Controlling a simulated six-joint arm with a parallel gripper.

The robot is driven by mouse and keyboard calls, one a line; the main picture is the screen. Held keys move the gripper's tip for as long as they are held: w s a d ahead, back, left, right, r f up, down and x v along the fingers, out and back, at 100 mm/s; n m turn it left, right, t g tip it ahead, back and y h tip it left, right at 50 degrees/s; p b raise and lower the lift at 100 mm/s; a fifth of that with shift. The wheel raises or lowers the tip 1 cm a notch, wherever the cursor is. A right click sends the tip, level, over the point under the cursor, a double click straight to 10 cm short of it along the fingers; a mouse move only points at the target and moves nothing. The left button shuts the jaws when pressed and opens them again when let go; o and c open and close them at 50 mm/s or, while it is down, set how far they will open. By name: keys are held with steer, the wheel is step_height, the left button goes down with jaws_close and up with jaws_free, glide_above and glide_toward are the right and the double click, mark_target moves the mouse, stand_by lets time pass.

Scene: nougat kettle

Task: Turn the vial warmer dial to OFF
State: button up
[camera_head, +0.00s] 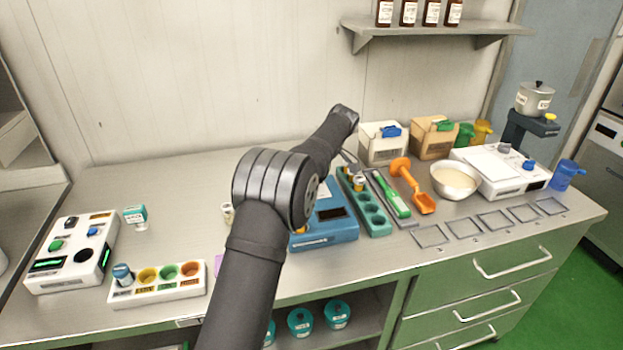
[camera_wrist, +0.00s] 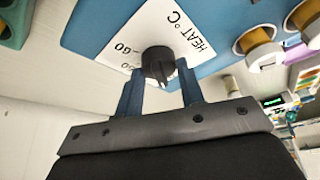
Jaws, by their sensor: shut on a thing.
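The vial warmer is a blue box (camera_head: 335,232) on the bench, partly hidden behind my arm in the head view. In the wrist view its blue body (camera_wrist: 90,28) carries a white label (camera_wrist: 182,32) reading "HEAT °C" with numbers at the dial. The black dial (camera_wrist: 157,58) stands out from this label. My gripper (camera_wrist: 160,80) has a finger on either side of the dial and is shut on it. A pale pointer mark shows at the dial's lower edge. I cannot read its setting clearly. The dial and my fingertips are hidden in the head view.
A teal rack (camera_head: 372,215) stands right beside the warmer, with a green-handled tool (camera_head: 392,197) and orange scoop (camera_head: 413,185) beyond. A bowl (camera_head: 454,180) is further right. A white block with coloured wells (camera_head: 160,291) and a white device (camera_head: 68,255) stand left.

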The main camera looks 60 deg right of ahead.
steer(key=shift+n, duration=0.5)
steer(key=o, duration=1)
steer(key=v, duration=1.2)
steer(key=shift+w+d, duration=0.15)
steer(key=shift+d, duration=0.1)
steer(key=shift+f, duration=0.1)
